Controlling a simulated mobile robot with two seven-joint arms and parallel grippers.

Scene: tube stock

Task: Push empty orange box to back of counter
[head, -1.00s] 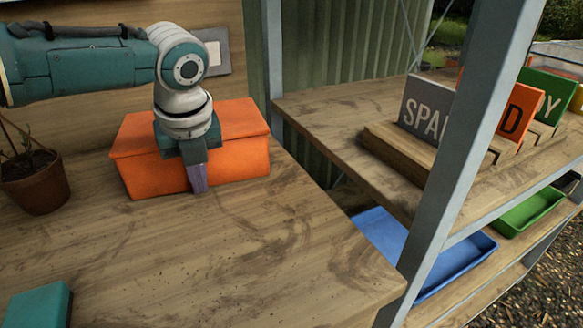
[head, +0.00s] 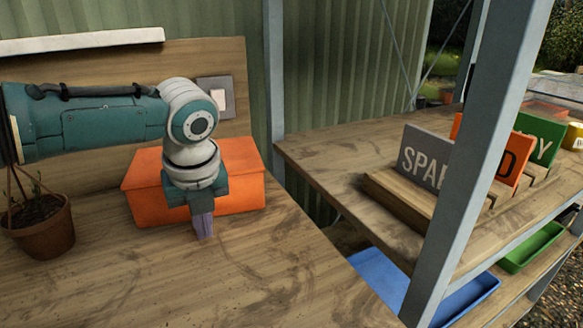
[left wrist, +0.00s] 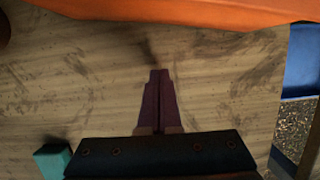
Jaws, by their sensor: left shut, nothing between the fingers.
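The orange box (head: 240,190) sits at the back of the wooden counter, near the back board. Its middle is partly hidden behind my left arm and gripper. My left gripper (head: 204,228) is shut and empty, pointing down in front of the box's front face. In the left wrist view the box (left wrist: 200,12) shows along the top edge, and my shut fingers (left wrist: 158,90) are apart from it, with bare counter between. The counter (head: 200,285) is clear in front of the gripper. My right gripper is not in view.
A potted plant (head: 42,228) stands left of the box. A metal post (head: 478,160) and a shelf with a grey sign (head: 425,155) and other signs are at the right. A blue tray (head: 385,285) lies below. A teal block (left wrist: 52,160) shows in the wrist view.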

